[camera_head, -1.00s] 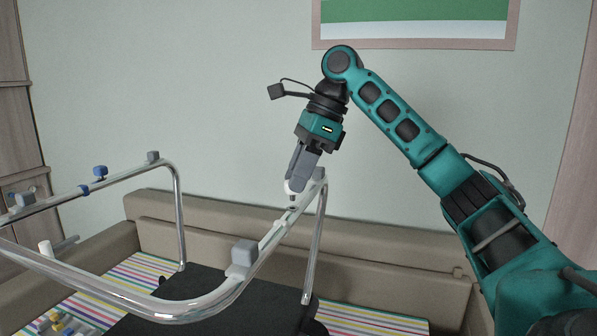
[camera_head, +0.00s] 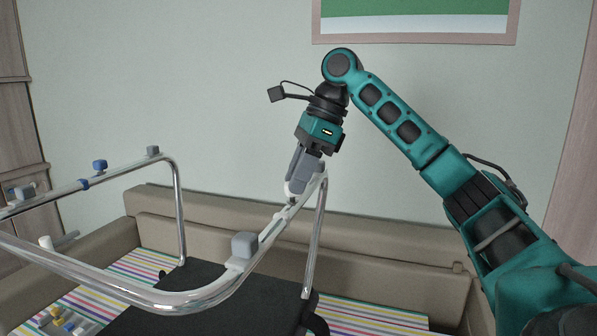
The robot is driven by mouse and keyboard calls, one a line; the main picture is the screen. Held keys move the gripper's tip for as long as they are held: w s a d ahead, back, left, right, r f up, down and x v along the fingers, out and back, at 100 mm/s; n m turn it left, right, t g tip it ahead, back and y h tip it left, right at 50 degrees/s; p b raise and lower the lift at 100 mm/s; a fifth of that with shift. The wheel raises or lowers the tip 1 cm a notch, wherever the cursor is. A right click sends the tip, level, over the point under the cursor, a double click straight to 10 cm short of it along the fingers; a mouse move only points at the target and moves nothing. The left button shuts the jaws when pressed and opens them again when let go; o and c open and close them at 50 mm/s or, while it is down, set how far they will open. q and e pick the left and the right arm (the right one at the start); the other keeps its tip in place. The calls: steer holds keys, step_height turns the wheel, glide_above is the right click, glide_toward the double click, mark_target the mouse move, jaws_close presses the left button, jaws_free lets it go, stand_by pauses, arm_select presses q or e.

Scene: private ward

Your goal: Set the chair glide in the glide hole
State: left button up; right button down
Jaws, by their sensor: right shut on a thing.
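My right gripper (camera_head: 297,186) is shut on the chair glide (camera_head: 289,187), a small white piece mostly covered by the fingers. It is right at the white strip on the upturned chair's chrome frame (camera_head: 190,297), near the strip's far end. The glide hole is hidden beneath the glide and fingers. I cannot tell whether the glide's stem is inside the hole. My left gripper is out of view.
Grey glides sit on the frame, one (camera_head: 245,245) nearer me. Blue and grey knobs stand along the left rail (camera_head: 120,171). Behind is a beige sofa (camera_head: 390,253) with a striped seat. Small loose parts lie at lower left.

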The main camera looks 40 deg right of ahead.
steer(key=shift+f, duration=0.35)
steer(key=c, duration=0.8)
jaws_free()
steer(key=shift+p+v, duration=1.8)
steer(key=shift+v, duration=4.6)
step_height(320, 180, up, 4)
steer(key=shift+f, duration=0.1)
